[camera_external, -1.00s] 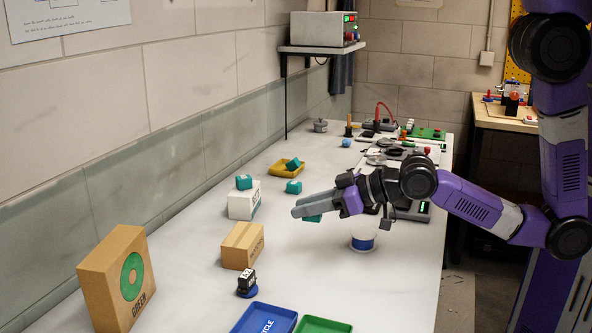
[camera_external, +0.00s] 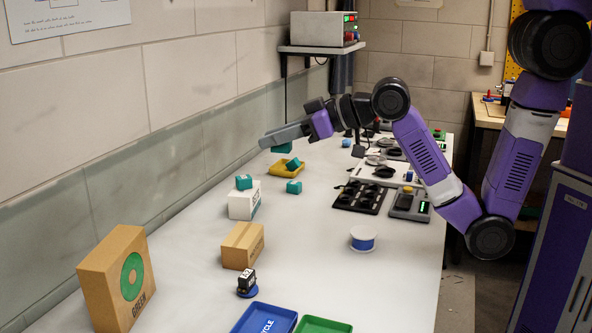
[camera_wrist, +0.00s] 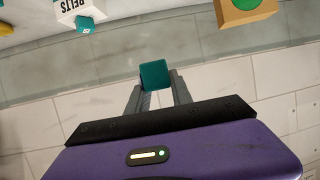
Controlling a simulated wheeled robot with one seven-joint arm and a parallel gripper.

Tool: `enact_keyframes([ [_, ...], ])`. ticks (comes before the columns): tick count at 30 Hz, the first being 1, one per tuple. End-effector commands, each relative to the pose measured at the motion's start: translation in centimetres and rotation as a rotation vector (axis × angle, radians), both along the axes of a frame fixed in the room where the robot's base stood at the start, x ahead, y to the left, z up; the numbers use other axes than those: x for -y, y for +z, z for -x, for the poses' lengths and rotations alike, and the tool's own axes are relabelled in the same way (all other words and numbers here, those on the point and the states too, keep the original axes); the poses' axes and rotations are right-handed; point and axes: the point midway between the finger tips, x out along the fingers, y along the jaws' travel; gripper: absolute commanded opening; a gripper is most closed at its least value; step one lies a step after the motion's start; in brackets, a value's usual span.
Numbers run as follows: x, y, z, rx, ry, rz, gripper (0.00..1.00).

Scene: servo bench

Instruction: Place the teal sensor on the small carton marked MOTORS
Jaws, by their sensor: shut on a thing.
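My gripper (camera_external: 270,140) is shut on a teal sensor (camera_external: 282,148), held high above the far part of the bench. The held sensor also shows between the fingertips in the wrist view (camera_wrist: 154,74). A small brown carton (camera_external: 236,257) stands on the bench nearer the camera, below the gripper in the picture; its side print is too small to read. Its top is bare.
Another teal block (camera_external: 294,187) lies on the bench, and one sits in a yellow tray (camera_external: 278,171). A tall carton with a green disc (camera_external: 103,290), a black servo (camera_external: 247,276), a blue tray (camera_external: 249,325) and a green tray (camera_external: 322,326) are in front. A spool (camera_external: 363,239) stands right.

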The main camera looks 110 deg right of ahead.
Motion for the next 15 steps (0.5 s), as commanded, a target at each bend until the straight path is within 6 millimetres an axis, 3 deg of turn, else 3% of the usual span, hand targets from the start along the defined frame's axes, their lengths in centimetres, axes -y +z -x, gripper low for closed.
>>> enact_keyframes([
  [9,2.6,3.1,-6.5,0.003,0.117,0.001,0.0],
  [15,2.3,2.4,-8.9,-0.003,0.219,-0.004,0.0],
])
